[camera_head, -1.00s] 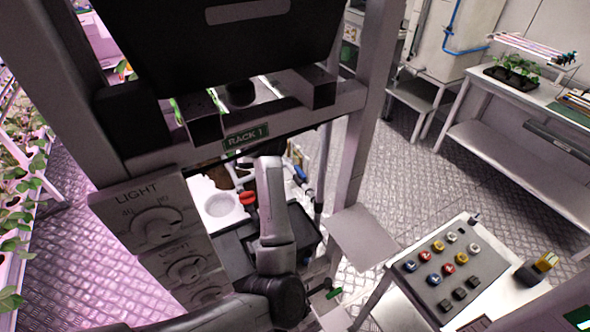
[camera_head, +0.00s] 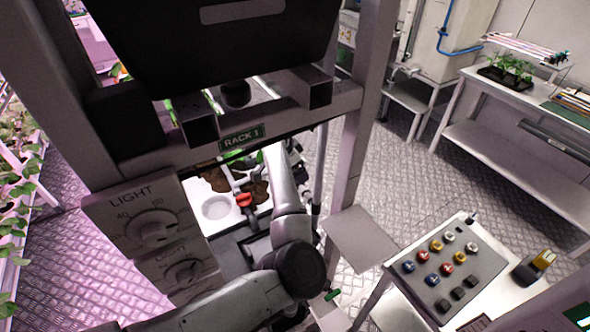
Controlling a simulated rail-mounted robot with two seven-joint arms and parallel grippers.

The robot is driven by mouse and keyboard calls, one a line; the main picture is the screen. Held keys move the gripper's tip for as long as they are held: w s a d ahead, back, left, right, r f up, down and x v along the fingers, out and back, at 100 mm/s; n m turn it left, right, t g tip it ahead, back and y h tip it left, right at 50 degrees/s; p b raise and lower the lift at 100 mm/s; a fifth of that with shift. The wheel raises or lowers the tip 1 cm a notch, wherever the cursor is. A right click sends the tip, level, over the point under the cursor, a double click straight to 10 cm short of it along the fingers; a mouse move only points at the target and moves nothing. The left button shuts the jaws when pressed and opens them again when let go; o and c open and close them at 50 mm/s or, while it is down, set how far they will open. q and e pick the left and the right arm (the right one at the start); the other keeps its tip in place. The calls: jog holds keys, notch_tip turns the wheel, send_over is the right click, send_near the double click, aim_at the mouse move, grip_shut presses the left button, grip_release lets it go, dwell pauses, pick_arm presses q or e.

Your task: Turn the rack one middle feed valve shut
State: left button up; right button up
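A rack frame carries a green RACK 1 sign (camera_head: 244,138). Below its crossbar, grey pipework shows with a red valve handle (camera_head: 245,199). Green handles (camera_head: 234,155) sit higher up, just under the crossbar. I cannot tell for sure which handle is the middle feed valve. My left arm comes in from the lower left and reaches up into the opening, right of the red handle. Dark parts at its far end (camera_head: 298,162) show beside the rack post, but the fingers cannot be made out. My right gripper is not in view.
LIGHT dial panels (camera_head: 150,218) stand left of the opening. A black bin (camera_head: 215,45) fills the upper rack. A white tray (camera_head: 216,208) lies below the pipes. A side table has a button panel (camera_head: 448,262). Open floor (camera_head: 400,170) lies to the right.

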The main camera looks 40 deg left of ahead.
pick_arm(q)
jog(key=shift+x, duration=0.9)
jog(key=shift+c, duration=0.3)
jog(key=c, duration=0.9)
